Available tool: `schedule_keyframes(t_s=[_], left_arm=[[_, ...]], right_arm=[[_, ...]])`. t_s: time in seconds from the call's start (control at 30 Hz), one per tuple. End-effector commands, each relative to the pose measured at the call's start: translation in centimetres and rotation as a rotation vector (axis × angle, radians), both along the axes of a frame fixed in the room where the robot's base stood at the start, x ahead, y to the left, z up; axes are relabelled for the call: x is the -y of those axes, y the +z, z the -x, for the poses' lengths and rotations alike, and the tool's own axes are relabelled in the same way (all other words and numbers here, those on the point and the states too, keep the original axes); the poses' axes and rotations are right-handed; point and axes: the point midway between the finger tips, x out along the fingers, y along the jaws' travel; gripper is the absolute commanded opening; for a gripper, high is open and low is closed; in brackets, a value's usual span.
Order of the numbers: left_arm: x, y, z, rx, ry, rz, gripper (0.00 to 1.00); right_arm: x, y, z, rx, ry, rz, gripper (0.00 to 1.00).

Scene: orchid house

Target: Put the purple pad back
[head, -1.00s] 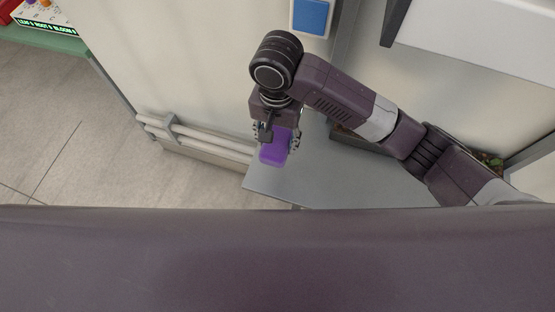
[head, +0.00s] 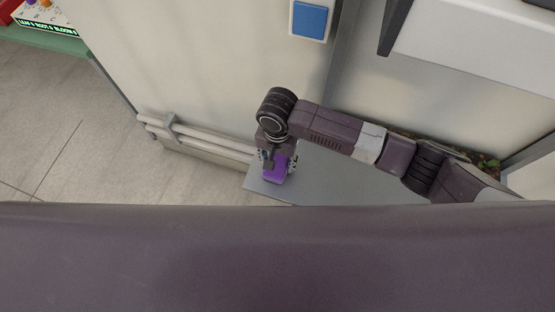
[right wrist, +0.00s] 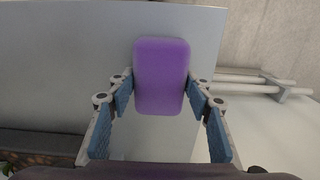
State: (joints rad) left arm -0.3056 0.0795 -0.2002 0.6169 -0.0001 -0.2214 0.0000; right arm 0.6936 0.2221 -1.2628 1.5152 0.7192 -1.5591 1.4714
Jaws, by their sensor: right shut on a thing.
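The purple pad (head: 276,173) is between the fingers of my right gripper (head: 279,160), over the left end of a grey shelf (head: 330,180). In the right wrist view the purple pad (right wrist: 161,76) stands out between the two blue-lined fingers of the right gripper (right wrist: 161,97), which is shut on it. The grey shelf (right wrist: 60,60) lies beyond the pad there. I cannot tell whether the pad touches it. My left gripper is not in view.
A blue square panel (head: 309,19) is on the wall above. Pale pipes (head: 200,138) run along the wall left of the shelf. A white box-like unit (head: 480,40) juts out at upper right. A planter with leaves (head: 488,163) is partly hidden behind my right arm.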

Motion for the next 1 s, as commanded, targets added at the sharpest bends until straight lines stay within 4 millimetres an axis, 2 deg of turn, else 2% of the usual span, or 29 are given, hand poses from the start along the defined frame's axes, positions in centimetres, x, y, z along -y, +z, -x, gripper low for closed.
schedule_keyframes(t_s=[0.03,0.17,0.2,0.47,0.57,0.67,1.0], left_arm=[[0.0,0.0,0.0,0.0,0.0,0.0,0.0],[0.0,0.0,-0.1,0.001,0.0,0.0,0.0],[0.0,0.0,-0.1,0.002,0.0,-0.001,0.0],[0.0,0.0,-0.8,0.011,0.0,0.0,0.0],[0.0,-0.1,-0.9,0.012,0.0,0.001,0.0],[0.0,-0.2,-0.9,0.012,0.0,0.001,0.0],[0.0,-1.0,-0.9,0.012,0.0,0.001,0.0]], right_arm=[[0.0,-0.1,0.1,-0.002,0.0,0.0,0.48],[0.0,0.0,0.1,-0.002,0.0,0.0,0.63],[0.0,0.0,0.1,-0.002,0.0,0.0,0.64],[0.0,0.1,0.1,-0.001,0.0,0.0,0.64],[-0.1,0.8,0.0,-0.001,0.0,-0.001,0.64],[-0.1,2.3,0.0,0.0,0.0,-0.003,0.64],[-0.1,9.3,0.0,0.001,0.001,-0.002,0.64]])
